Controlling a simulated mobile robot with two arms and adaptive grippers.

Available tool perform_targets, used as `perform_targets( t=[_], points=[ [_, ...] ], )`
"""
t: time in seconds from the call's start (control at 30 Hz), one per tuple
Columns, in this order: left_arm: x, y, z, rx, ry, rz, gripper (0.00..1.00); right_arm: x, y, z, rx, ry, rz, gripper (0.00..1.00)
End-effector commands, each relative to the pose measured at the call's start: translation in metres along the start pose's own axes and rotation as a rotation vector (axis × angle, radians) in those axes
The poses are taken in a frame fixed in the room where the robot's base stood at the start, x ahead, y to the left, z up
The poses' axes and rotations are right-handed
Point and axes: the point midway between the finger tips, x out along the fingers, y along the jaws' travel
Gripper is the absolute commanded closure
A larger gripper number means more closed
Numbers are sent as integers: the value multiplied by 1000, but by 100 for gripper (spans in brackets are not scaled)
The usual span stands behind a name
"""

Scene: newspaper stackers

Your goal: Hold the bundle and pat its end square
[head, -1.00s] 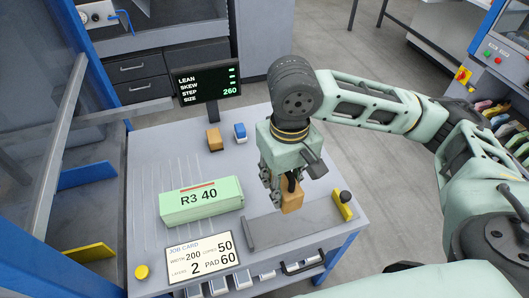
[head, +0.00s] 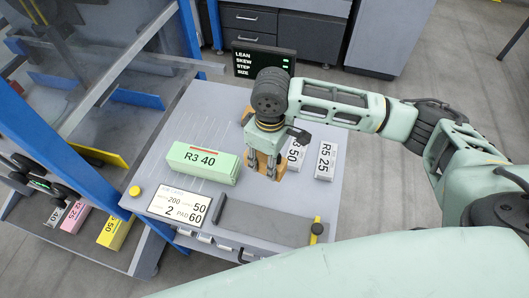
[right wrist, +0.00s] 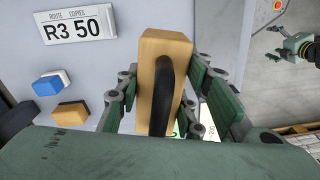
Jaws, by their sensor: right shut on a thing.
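The green bundle (head: 201,164), labelled R3 40, lies flat on the grey table, left of my right gripper in the head view. My right gripper (head: 265,156) is shut on a wooden block (head: 272,167). The right wrist view shows this block (right wrist: 148,72) with its black handle between the green finger pads (right wrist: 160,98). In the head view the block is just right of the bundle's right end; whether they touch I cannot tell.
The job card (head: 180,206) lies in front of the bundle, beside a dark bar (head: 262,222) along the front edge. Cards R3 50 (head: 296,152) and R5 25 (head: 326,160) are at right. A blue block (right wrist: 50,83) and another wooden block (right wrist: 70,113) sit nearby.

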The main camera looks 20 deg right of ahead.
Motion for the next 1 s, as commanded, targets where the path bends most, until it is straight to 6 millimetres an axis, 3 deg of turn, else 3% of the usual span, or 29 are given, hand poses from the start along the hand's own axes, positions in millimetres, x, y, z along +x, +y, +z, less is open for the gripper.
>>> perform_targets(
  t=[0.03, 0.1, 0.37, 0.57, 1.0],
  points=[
    [-12, -2, -6, -1, 7, -2, 7, 1, -1, -4, -59, -4, 2, 100],
    [-16, -2, -10, -1, 13, -2, 1, 10, 0, -8, -134, -7, 9, 100],
    [-17, -1, -10, 2, 12, -1, 0, 27, 2, -12, -244, -11, 22, 100],
    [-2, 3, -2, 7, 3, 4, 0, 39, 2, -12, -243, -11, 23, 100],
    [54, 6, 5, 7, -1, 6, 0, 82, 3, -12, -243, -10, 23, 100]
  ],
)
